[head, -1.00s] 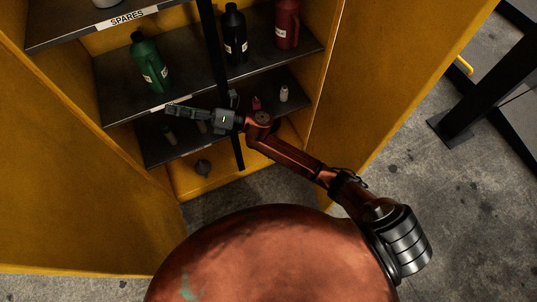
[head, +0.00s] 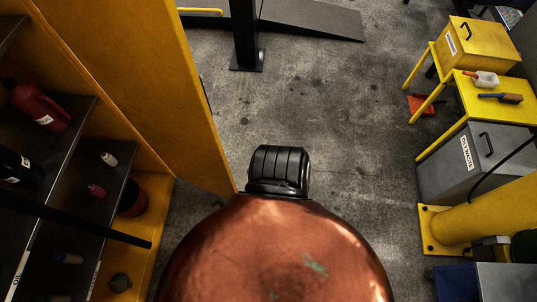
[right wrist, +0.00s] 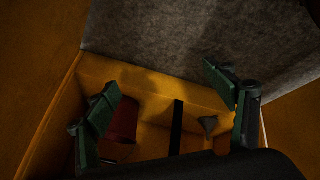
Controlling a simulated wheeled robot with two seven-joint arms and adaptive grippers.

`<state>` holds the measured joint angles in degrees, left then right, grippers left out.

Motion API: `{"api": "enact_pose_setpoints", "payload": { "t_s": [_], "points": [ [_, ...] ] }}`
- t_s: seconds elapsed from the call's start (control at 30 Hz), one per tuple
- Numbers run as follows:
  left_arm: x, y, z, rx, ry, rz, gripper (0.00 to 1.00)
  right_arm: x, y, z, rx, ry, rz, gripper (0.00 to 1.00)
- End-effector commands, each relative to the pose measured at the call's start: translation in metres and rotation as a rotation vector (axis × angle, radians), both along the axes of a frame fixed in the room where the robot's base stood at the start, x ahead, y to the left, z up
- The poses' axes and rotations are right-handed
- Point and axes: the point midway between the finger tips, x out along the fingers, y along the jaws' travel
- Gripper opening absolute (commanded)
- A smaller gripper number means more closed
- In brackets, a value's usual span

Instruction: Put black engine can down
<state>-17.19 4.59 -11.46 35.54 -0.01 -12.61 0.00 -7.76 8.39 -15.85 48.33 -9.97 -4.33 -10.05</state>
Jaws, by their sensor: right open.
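The black engine can (head: 18,168) stands on a dark cabinet shelf (head: 72,120) at the left edge of the head view, partly cut off, with a white label on it. A red can (head: 38,105) stands on the same shelf. My right gripper (right wrist: 161,78) shows in the right wrist view, with its green fingers spread wide and nothing between them. It points down at the cabinet floor. My right gripper and my left gripper are both outside the head view.
The open yellow cabinet door (head: 135,80) stands beside the shelves. A red bucket (right wrist: 122,120) sits inside the cabinet. Yellow stands (head: 500,100) and a grey oily-waste bin (head: 470,160) are at the right.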

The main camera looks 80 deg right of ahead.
Motion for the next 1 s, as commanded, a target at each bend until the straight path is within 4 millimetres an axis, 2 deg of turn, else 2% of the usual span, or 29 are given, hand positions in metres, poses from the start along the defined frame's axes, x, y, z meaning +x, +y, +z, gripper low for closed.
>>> {"api": "enact_pose_setpoints", "payload": {
  "t_s": [0.03, 0.1, 0.17, 0.2, 0.3, 0.4, 0.5, 0.57, 1.0],
  "points": [
    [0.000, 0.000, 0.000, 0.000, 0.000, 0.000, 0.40, -0.050, -0.006, -0.022, 0.018, 0.084, -0.071, 0.77],
    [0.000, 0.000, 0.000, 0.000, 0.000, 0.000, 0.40, -0.111, -0.013, -0.044, 0.040, 0.186, -0.170, 0.77],
    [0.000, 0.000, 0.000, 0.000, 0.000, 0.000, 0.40, -0.162, -0.016, -0.059, 0.054, 0.266, -0.248, 0.77],
    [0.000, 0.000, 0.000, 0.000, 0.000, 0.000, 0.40, -0.193, -0.017, -0.066, 0.062, 0.315, -0.296, 0.77],
    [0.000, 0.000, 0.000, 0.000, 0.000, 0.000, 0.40, -0.256, -0.018, -0.076, 0.075, 0.412, -0.394, 0.77],
    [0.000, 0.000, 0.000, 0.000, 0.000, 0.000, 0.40, -0.296, -0.017, -0.081, 0.083, 0.472, -0.457, 0.77],
    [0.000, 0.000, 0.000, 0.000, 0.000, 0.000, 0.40, -0.316, -0.016, -0.082, 0.084, 0.501, -0.488, 0.77],
    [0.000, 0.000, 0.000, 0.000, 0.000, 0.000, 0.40, -0.319, -0.016, -0.082, 0.086, 0.507, -0.495, 0.77],
    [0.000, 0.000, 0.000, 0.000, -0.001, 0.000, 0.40, -0.319, -0.016, -0.082, 0.085, 0.506, -0.492, 0.77]
  ]
}}
